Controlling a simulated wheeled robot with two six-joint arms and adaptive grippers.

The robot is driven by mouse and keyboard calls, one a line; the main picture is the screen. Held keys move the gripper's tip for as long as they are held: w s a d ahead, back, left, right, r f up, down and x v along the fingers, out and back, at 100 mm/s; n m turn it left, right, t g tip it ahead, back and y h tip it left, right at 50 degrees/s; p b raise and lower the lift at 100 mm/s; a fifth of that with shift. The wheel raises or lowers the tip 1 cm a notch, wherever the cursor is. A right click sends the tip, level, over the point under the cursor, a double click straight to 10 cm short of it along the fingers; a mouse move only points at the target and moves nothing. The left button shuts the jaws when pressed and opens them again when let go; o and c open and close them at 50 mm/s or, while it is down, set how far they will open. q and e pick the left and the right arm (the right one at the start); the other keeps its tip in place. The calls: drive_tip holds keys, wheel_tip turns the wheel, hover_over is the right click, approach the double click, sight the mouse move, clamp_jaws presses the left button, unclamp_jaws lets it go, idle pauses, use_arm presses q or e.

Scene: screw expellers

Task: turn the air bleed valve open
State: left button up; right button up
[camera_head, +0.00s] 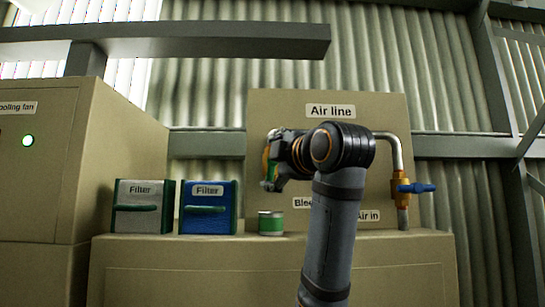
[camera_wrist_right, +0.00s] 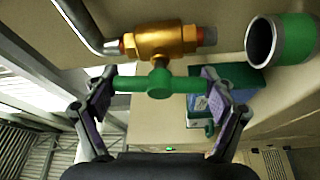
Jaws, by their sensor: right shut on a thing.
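The bleed valve is a brass body (camera_wrist_right: 160,42) with a green bar handle (camera_wrist_right: 158,84) in the right wrist view. My right gripper (camera_wrist_right: 158,92) has one finger at each end of this green handle and is shut on it. In the head view my right gripper (camera_head: 270,162) is at the left part of the air line panel (camera_head: 380,108), beside a small green and brass part of the valve. My arm hides most of the valve and part of the "Bleed" label (camera_head: 302,203). My left gripper is not in view.
A brass valve with a blue handle (camera_head: 416,188) stands at the right by the "Air in" label (camera_head: 369,216). A green-banded can (camera_head: 270,223) stands on the cabinet top below my gripper. A grey filter box (camera_head: 140,192) and a blue filter box (camera_head: 207,192) stand left.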

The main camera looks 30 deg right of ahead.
drive_tip(key=shift+n+g+p, duration=0.4)
drive_tip(key=shift+n+p, duration=0.05)
drive_tip(key=shift+n, duration=0.35)
drive_tip(key=shift+f, duration=0.15)
drive_tip(key=o, duration=1)
drive_tip(key=shift+a, duration=0.15)
drive_tip(key=shift+r, duration=0.2)
